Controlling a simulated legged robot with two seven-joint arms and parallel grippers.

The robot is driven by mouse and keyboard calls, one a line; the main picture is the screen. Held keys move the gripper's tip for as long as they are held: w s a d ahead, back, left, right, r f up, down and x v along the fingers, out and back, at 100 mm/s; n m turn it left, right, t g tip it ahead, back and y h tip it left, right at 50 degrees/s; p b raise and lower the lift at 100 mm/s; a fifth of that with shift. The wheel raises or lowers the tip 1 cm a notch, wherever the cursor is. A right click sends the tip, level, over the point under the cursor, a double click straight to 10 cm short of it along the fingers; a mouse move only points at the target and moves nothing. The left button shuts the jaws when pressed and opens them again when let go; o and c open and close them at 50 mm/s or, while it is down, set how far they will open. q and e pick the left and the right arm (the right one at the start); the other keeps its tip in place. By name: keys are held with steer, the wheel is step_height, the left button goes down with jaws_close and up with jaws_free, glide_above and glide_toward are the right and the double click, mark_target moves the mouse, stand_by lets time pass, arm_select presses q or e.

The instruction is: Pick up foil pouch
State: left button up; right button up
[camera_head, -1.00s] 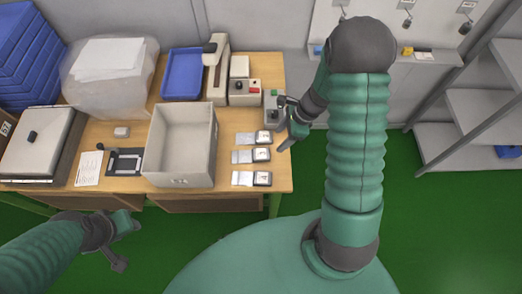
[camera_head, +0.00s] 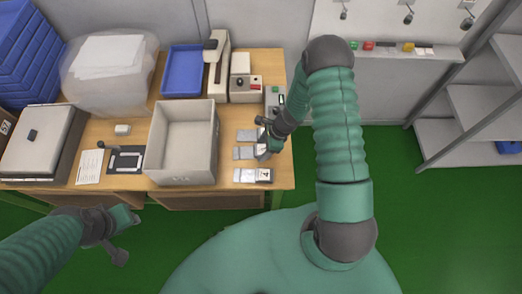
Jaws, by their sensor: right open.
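Several small silver-grey foil pouches lie in a column on the right side of the wooden table. The back pouch (camera_head: 246,135) and the middle pouch (camera_head: 244,153) are partly hidden by my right gripper. The front pouch (camera_head: 246,175) shows beside a small dark-edged device with a white face (camera_head: 265,175). My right gripper (camera_head: 263,150) is open, pointing down over the right ends of the back and middle pouches. I cannot tell whether it touches anything. My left gripper (camera_head: 124,236) hangs in front of the table, away from the pouches; its jaw state is unclear.
A grey open bin (camera_head: 182,171) stands just left of the pouches. Behind are a blue tray (camera_head: 183,72) and a grey device with buttons (camera_head: 245,89). Shelves (camera_head: 470,110) stand at right.

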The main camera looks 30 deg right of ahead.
steer(key=shift+a+r, duration=0.1)
steer(key=shift+a, duration=0.2)
steer(key=c, duration=0.7)
steer(key=shift+c, duration=1.5)
steer(key=shift+d, duration=0.15)
